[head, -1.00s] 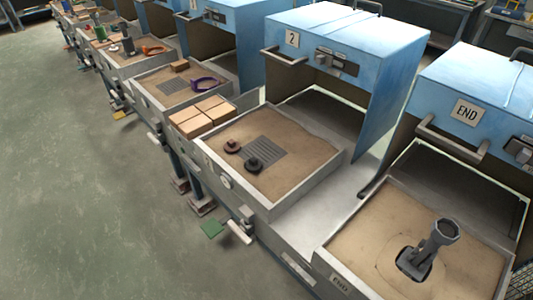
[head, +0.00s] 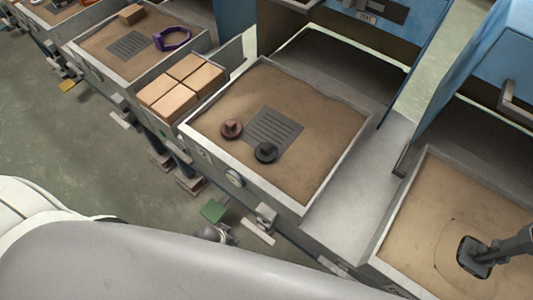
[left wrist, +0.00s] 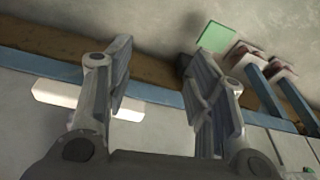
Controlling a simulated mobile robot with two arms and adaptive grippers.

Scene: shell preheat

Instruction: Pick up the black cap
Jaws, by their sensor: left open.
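The black cap (head: 265,152) is a round dark piece with a raised knob. It lies at the near edge of the slotted grate (head: 274,129) in the middle sandy tray (head: 335,180). A similar reddish-brown cap (head: 231,129) sits to its left, apart from it. My left gripper (head: 216,235) only just shows past my arm, in front of and below the tray. In the left wrist view my left gripper (left wrist: 163,90) is open, its two fingers apart with nothing between them. The black cap does not show there. My right gripper is not in view.
A box of tan blocks (head: 182,86) adjoins the tray on the left. A purple ring-like tool (head: 172,39) lies in the tray beyond. A dark fixture (head: 475,255) stands in the right tray. Green (head: 213,211) and white (head: 258,230) pedals are below the tray front.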

